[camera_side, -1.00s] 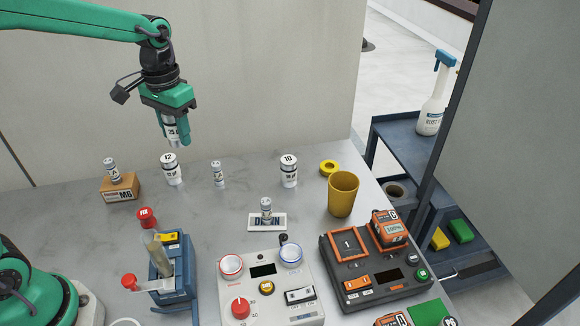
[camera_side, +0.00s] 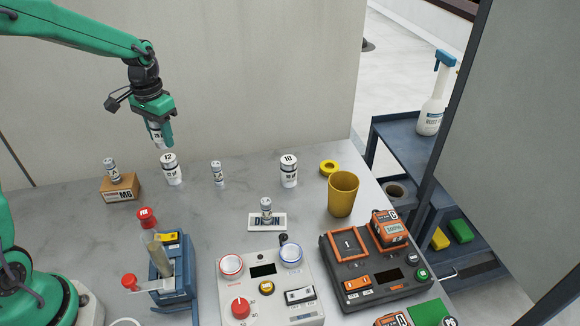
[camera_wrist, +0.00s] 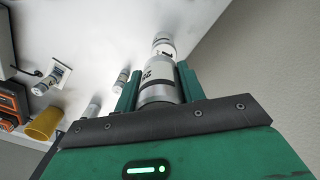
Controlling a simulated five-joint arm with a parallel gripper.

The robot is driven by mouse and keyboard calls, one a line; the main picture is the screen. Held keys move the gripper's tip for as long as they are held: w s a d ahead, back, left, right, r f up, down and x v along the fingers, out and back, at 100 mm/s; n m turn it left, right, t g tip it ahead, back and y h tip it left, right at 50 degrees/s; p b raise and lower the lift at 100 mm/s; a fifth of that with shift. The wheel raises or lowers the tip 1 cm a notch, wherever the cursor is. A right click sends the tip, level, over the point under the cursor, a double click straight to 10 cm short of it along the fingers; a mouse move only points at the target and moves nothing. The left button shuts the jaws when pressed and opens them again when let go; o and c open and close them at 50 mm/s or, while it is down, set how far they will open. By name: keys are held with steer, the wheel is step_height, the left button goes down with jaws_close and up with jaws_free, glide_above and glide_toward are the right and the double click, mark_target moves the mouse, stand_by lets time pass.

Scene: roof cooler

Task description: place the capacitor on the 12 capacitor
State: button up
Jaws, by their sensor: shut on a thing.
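My gripper (camera_side: 160,140) is shut on a white and silver capacitor (camera_side: 156,130), held roughly upright above the table. It also shows between the fingers in the wrist view (camera_wrist: 160,80). A cylinder that looks like the 12 capacitor (camera_wrist: 163,42) shows past the held one in the wrist view. I cannot tell whether the two touch.
A small capacitor on a cardboard box (camera_side: 121,190) stands at left. A small capacitor (camera_side: 217,173) and the 10 capacitor (camera_side: 289,172) stand to the right. A yellow cup (camera_side: 342,195), a meter box (camera_side: 270,290) and a charger (camera_side: 375,272) are further right and nearer.

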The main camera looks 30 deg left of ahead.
mark_target(164, 147)
steer(key=shift+a+f, duration=0.2)
steer(key=shift+a, duration=0.1)
steer(key=shift+f, duration=0.1)
steer(key=shift+f, duration=1.9)
steer(key=shift+f, duration=0.15)
steer(key=o, duration=1)
steer(key=shift+o, duration=0.2)
